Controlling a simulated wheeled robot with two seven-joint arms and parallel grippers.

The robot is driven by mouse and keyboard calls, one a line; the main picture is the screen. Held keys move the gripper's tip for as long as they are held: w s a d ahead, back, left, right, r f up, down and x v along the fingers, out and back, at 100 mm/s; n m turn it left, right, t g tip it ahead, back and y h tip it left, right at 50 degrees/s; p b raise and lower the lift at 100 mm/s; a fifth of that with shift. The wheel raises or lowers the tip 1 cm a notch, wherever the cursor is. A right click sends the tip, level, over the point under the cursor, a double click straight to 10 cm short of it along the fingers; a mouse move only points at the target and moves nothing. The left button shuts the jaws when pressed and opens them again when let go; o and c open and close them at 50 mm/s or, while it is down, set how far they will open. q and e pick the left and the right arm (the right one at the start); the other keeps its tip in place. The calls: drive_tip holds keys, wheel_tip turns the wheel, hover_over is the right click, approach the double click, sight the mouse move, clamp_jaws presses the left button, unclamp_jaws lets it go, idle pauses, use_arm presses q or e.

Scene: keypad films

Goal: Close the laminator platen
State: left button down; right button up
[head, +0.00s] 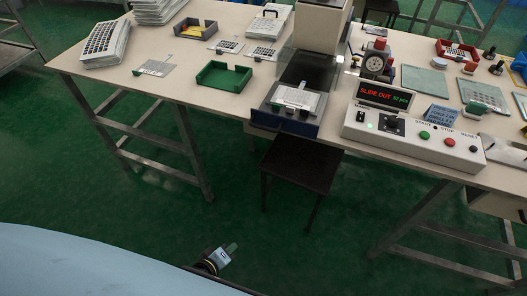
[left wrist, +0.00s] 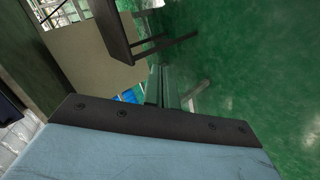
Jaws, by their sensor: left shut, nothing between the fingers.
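The laminator (head: 318,38) stands at the front edge of the long table. Its platen (head: 284,121), a slide with a dark blue front, is out toward the table's front edge. A pale keypad sheet (head: 297,98) lies on it. The control box display (head: 385,95) beside it reads "SLIDE OUT" in red. My left gripper (head: 232,247) is low over the green floor, well in front of and below the platen, shut and empty. My right gripper is not in view.
A black stool (head: 301,165) stands under the table front below the platen. A green tray (head: 223,78) sits left of the laminator, and the control box (head: 413,137) sits right. A light blue surface (head: 90,262) fills the lower left.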

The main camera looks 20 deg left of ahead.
use_arm(q)
drive_tip(key=w+d+r+n+t+y+b, duration=0.1)
drive_tip(key=w+r+n+t+b, duration=0.4)
drive_tip(key=r+n, duration=0.7)
drive_tip(key=w+d+r+n+t+y+b, duration=0.1)
drive_tip(key=w+r+n+t+b, duration=0.35)
drive_tip(key=r+n, duration=0.8)
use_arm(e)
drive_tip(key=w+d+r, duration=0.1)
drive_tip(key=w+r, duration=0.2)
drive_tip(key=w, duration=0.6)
use_arm(q)
drive_tip(key=w+r+p, duration=0.1)
drive_tip(key=w+r, duration=0.1)
drive_tip(key=w, duration=1.1)
drive_tip(key=shift+w+r, duration=0.25)
drive_tip(key=shift+w, duration=0.05)
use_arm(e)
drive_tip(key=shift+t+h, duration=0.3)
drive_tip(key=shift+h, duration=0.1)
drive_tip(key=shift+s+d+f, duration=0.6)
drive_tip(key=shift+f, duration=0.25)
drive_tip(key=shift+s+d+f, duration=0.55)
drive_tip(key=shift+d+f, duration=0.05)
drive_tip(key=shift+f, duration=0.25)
use_arm(q)
drive_tip(key=shift+a, duration=0.15)
